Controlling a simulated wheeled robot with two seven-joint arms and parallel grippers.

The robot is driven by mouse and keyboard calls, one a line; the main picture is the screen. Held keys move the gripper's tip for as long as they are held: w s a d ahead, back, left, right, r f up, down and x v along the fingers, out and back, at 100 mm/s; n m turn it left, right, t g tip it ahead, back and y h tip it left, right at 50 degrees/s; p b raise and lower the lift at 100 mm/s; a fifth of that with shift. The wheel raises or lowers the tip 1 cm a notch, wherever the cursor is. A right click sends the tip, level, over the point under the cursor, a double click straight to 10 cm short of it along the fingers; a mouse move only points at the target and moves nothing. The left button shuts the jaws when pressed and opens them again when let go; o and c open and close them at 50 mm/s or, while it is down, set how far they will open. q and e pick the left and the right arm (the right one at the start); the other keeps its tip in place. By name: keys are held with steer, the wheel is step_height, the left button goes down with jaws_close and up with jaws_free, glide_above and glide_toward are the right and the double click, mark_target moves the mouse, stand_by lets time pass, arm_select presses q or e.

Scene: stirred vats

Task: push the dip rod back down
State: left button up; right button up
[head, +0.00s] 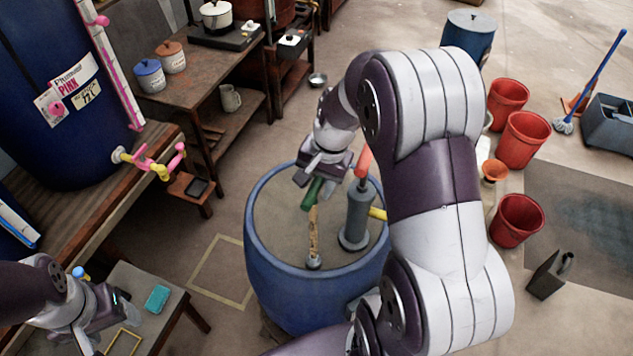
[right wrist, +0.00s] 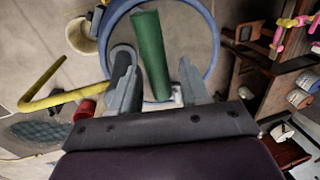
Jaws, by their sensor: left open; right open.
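The dip rod stands up out of the lid of a blue vat (head: 277,285). It has a green handle (head: 311,196) and a tan, marked shaft (head: 313,235) that enters a small metal collar (head: 313,262). A good length of shaft shows above the lid. My right gripper (head: 319,180) is open at the green handle. In the right wrist view the green handle (right wrist: 150,50) lies between the two spread fingers of my right gripper (right wrist: 154,66), with gaps on both sides. My left gripper (head: 100,312) is open at the lower left, far from the rod.
A grey pump (head: 356,220) with a red handle stands on the lid just right of the rod. A yellow pipe (right wrist: 50,90) sticks out beside it. A low table with a teal sponge (head: 157,299) is left. Red buckets (head: 521,137) stand right.

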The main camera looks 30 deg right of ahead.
steer(key=r, duration=0.4)
steer(key=d+r+b, duration=0.1)
steer(key=r, duration=0.1)
steer(key=shift+s+r, duration=0.1)
steer(key=shift+s, duration=0.3)
step_height(320, 180, up, 6)
steer(key=s+p, duration=0.1)
steer(key=p, duration=0.1)
steer(key=shift+d+p, duration=0.35)
steer(key=shift+p, duration=0.05)
steer(key=shift+o, duration=0.2)
